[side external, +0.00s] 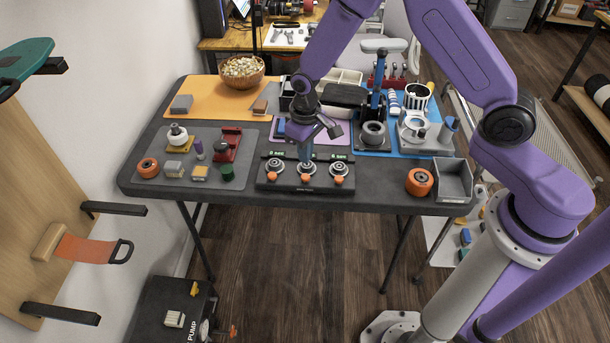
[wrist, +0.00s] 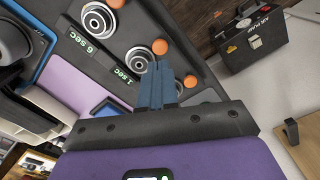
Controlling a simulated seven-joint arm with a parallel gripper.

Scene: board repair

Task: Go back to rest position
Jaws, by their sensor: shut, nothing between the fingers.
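My gripper (side external: 306,162) points down over the black timer panel (side external: 265,184) at the front of the table. Its two blue-grey fingers (wrist: 160,82) are together with nothing between them in the wrist view. The panel carries three round metal stations and orange knobs, with green seconds readouts. The fingertips are over or close to the middle station; whether they touch it I cannot tell. In the wrist view one station (wrist: 139,60) and an orange knob (wrist: 160,47) lie just beyond the fingertips. My arm comes in from the right, its links above the table.
A grey mat with small parts and a red holder (side external: 229,144) lies left of the panel. An orange wheel (side external: 419,181) and a grey bin (side external: 453,180) stand at the front right. A blue mat with a tall blue-handled press (side external: 375,105) and a bowl (side external: 242,72) are behind.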

